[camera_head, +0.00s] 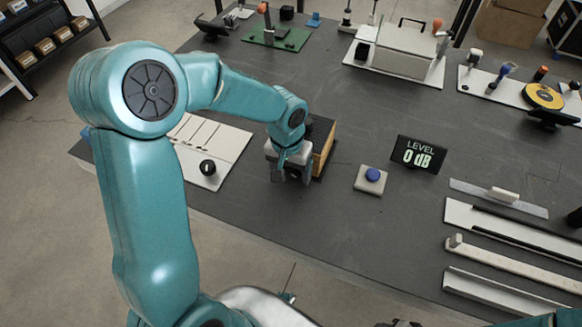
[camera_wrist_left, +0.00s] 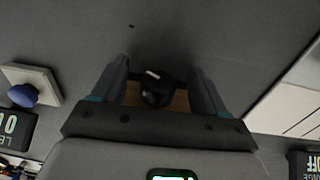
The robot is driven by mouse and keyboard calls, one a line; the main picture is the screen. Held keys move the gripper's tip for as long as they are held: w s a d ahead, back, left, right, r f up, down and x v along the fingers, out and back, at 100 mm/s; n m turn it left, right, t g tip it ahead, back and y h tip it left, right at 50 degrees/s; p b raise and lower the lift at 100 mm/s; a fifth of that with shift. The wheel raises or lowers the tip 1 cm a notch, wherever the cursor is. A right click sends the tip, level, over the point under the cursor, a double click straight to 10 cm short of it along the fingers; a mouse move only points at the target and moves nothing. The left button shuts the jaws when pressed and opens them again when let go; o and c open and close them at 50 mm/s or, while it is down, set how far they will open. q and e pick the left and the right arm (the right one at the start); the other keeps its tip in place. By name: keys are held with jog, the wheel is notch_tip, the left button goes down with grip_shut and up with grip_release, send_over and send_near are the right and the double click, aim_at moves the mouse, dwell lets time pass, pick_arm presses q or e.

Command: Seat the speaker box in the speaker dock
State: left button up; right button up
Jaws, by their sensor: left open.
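The speaker box (camera_head: 326,146), with tan wooden sides and a dark ribbed top, stands on the table just behind my left gripper (camera_head: 290,176). My left gripper is low over the table and partly hides the box. In the left wrist view the gripper (camera_wrist_left: 160,88) is open, its two fingers spread on either side of a round black knob (camera_wrist_left: 157,90) with a strip of tan wood behind it. I cannot tell whether the fingers touch it. I cannot make out the speaker dock clearly. My right gripper is not seen; only a bit of teal arm shows at the bottom right.
A display (camera_head: 418,154) reads LEVEL 0 dB, right of a blue button on a pale base (camera_head: 371,179). A white panel with a black knob (camera_head: 207,167) lies left of the gripper. Pale rails (camera_head: 510,262) lie at right. Table in front of the gripper is clear.

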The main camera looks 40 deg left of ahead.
pick_arm(q)
notch_tip(320, 180, up, 16)
jog(key=p, duration=0.2)
jog(key=shift+s+a+r, duration=0.25)
jog(key=shift+s+a, duration=0.1)
jog(key=shift+a, duration=0.05)
